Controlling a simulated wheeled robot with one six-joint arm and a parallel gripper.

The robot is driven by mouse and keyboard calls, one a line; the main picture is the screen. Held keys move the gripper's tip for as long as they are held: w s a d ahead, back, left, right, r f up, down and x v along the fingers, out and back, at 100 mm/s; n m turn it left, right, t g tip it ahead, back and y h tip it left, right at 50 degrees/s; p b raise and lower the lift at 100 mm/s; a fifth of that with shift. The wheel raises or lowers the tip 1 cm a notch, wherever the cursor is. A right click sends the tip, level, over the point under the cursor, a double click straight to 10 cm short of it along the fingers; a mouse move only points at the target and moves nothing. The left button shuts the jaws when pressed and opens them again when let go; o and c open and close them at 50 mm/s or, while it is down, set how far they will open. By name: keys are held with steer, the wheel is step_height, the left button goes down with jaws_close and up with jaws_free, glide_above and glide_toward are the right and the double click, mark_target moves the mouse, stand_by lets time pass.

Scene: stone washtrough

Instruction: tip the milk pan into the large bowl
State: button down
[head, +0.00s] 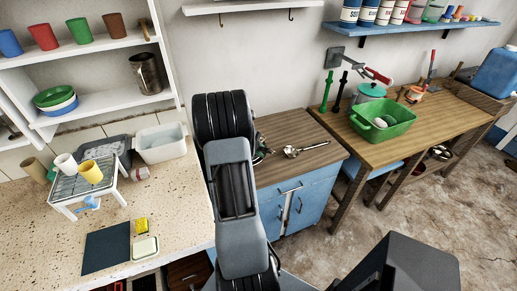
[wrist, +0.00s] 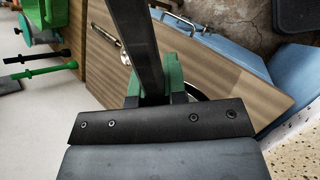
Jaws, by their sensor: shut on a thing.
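My gripper (wrist: 155,90), with green finger pads, is shut on a long dark bar (wrist: 134,40), which looks like the milk pan's handle. The pan's body is mostly hidden; a pale curved rim (wrist: 197,96) shows behind the gripper in the wrist view, and I cannot tell whether it is the pan or a bowl. In the head view my arm covers the gripper over the left part of the wooden counter (head: 290,130). I cannot make out the large bowl there; it may be hidden behind my arm.
A metal ladle (head: 305,149) lies on the counter above blue cabinets (head: 305,205). To the right, a green tub (head: 383,120) and a teal pot (head: 371,92) stand on a wooden table. The speckled worktop at left holds a rack (head: 85,185) with cups and a white basin (head: 161,144).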

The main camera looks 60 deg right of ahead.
steer(key=shift+d+r+p, duration=0.15)
steer(key=shift+d+p, duration=0.15)
steer(key=shift+p, duration=0.25)
steer(key=shift+d+y, duration=0.1)
steer(key=shift+y, duration=0.2)
steer(key=shift+s+d+p, duration=0.1)
steer(key=shift+p, duration=0.4)
steer(key=shift+s+d+f+n+t+y+p, duration=0.1)
steer(key=shift+d+f+n+t+y+p, duration=0.1)
steer(key=shift+d+y+p, duration=0.35)
steer(key=shift+d+f+n+t+y+p, duration=0.15)
steer(key=shift+n+t+y+p, duration=0.1)
steer(key=shift+p, duration=0.6)
steer(key=shift+r, duration=0.1)
